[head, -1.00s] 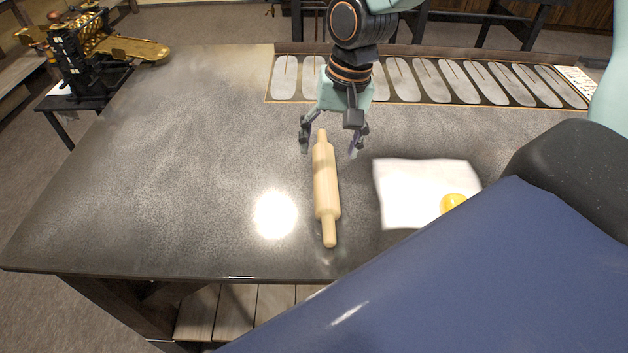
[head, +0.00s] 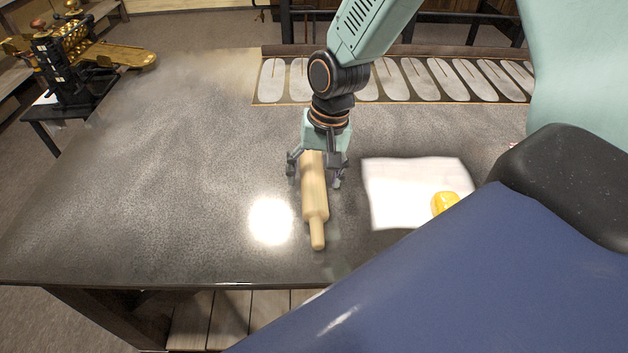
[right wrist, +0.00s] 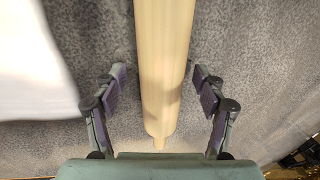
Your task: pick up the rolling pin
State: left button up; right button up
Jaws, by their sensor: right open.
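The pale wooden rolling pin (head: 314,200) lies on the dark stone table, its near handle pointing toward the front edge. My right gripper (head: 315,182) is over its far part, with one finger on each side; the far handle is hidden under the gripper in the head view. In the right wrist view, the rolling pin (right wrist: 163,60) runs between the two open fingers of the right gripper (right wrist: 160,88), with a gap on both sides. My left gripper is not in view.
A white sheet (head: 395,195) with a yellow object (head: 445,203) lies right of the pin. A long panel of pale oval shapes (head: 425,80) runs along the table's back. A black and brass machine (head: 70,60) stands off the far left. The table (head: 150,190) left of the pin is clear.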

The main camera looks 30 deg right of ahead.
aim_at(314, 170)
jog(key=shift+a+r, duration=0.15)
jog(key=shift+a, duration=0.2)
jog(key=shift+c, duration=0.4)
jog(key=shift+w+d+f, duration=0.25)
jog(key=shift+d, duration=0.3)
jog(key=c, duration=0.4)
jog(key=shift+c, duration=1.1)
jog(key=shift+s+a+r, duration=0.2)
jog(key=shift+a, duration=0.2)
jog(key=c, duration=0.4)
jog(key=shift+w+d, duration=0.1)
jog(key=shift+d, duration=0.05)
jog(key=shift+c, duration=1.4)
jog(key=shift+w+d+f, duration=0.1)
jog(key=shift+d+f, duration=0.05)
jog(key=shift+d, duration=0.05)
notch_tip(314, 170, up, 10)
jog(key=shift+a+f+p, duration=0.1)
jog(key=shift+f+p, duration=0.05)
jog(key=shift+p, duration=0.35)
jog(key=shift+a+r, duration=0.15)
jog(key=shift+r, duration=0.15)
